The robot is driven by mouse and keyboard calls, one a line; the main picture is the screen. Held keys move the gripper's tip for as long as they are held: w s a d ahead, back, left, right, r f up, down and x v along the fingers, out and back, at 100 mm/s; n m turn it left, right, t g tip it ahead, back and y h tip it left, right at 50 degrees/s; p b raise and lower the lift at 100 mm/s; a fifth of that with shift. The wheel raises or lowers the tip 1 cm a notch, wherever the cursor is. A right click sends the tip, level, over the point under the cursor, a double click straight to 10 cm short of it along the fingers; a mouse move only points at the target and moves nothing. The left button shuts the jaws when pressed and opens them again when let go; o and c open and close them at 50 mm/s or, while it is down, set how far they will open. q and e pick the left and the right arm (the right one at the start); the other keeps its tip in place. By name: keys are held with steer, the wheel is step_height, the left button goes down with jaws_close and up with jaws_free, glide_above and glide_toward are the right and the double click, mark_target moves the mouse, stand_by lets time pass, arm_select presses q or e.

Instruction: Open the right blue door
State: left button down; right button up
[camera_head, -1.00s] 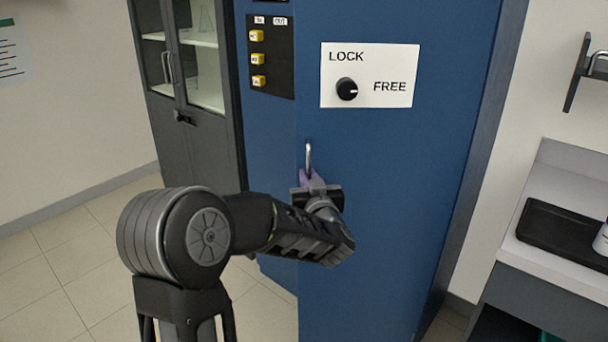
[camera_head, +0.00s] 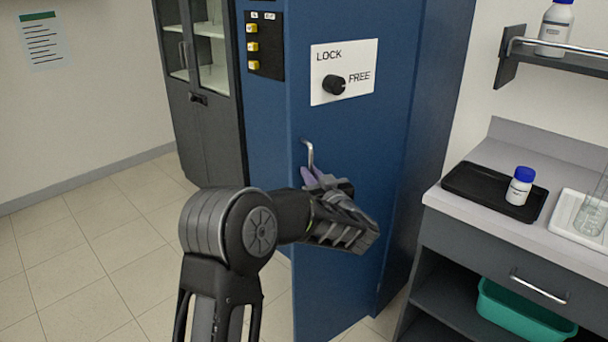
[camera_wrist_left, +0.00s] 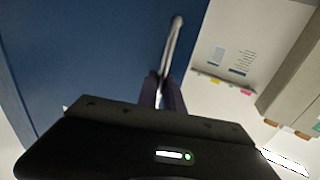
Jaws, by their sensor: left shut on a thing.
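The right blue door (camera_head: 360,140) stands in the middle of the head view, turned at an angle, with its left edge out toward me; it looks partly open. It bears a white LOCK/FREE plate (camera_head: 365,60) with a black knob (camera_head: 334,85), whose pointer is toward FREE. A thin metal handle (camera_head: 308,150) is near its left edge. My left gripper (camera_head: 312,176) is shut on the lower part of the handle. In the left wrist view the handle (camera_wrist_left: 174,42) rises from between the fingers (camera_wrist_left: 162,92). My right gripper is not in view.
A counter (camera_head: 445,197) at right carries a black tray (camera_head: 468,181) with a white bottle (camera_head: 519,187). A teal bin (camera_head: 520,310) sits below. A shelf (camera_head: 565,58) hangs above. A dark glass-doored cabinet (camera_head: 212,130) stands at left. The floor at left is clear.

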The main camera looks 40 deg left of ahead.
arm_select(q)
steer(key=shift+r, duration=0.15)
steer(key=c, duration=1.8)
jaws_free()
steer(key=shift+w+d, duration=0.1)
steer(key=shift+o, duration=0.2)
steer(key=b+v, duration=0.1)
steer(key=v, duration=0.6)
steer(key=shift+s+d, duration=0.25)
steer(key=shift+d, duration=0.05)
